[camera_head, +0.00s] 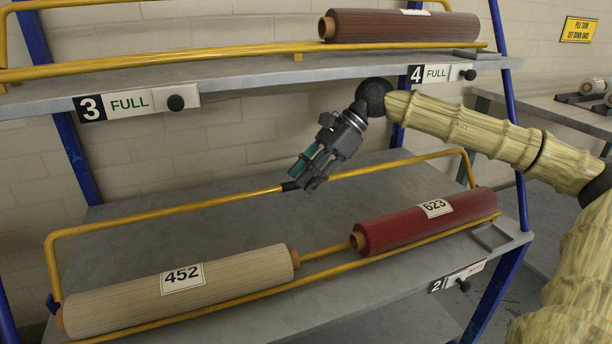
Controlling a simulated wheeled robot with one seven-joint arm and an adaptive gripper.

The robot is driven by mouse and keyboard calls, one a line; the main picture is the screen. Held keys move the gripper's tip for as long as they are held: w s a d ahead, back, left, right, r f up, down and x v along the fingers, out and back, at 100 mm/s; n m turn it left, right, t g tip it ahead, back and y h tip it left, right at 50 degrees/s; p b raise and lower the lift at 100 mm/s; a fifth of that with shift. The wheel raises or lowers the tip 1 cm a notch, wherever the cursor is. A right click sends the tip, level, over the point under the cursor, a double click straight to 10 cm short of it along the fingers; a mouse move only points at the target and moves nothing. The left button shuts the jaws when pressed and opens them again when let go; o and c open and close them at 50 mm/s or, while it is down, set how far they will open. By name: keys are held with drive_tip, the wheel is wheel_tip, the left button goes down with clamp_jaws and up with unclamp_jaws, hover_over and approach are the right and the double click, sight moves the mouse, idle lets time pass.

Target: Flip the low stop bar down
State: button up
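The low stop bar (180,211) is a yellow hoop on the lower shelf. It stands raised behind the two rolls, its long rail running across the shelf, with a short dark sleeve (290,186) near its middle. My gripper (304,182) points down and left, with its fingertips at or very near this sleeve. The fingers overlap the rail in the picture; whether they touch or close on it cannot be told. A beige roll (225,281) labelled 452 and a red roll (400,228) labelled 623 lie in front of the bar.
A yellow front rail (325,271) runs along the lower shelf (250,222). The upper shelf (270,70) holds a brown roll (400,26), with tags 3 and 4 reading FULL on its edge. Blue posts (78,160) frame the rack. A side table (560,106) stands right.

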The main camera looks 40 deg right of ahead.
clamp_jaws()
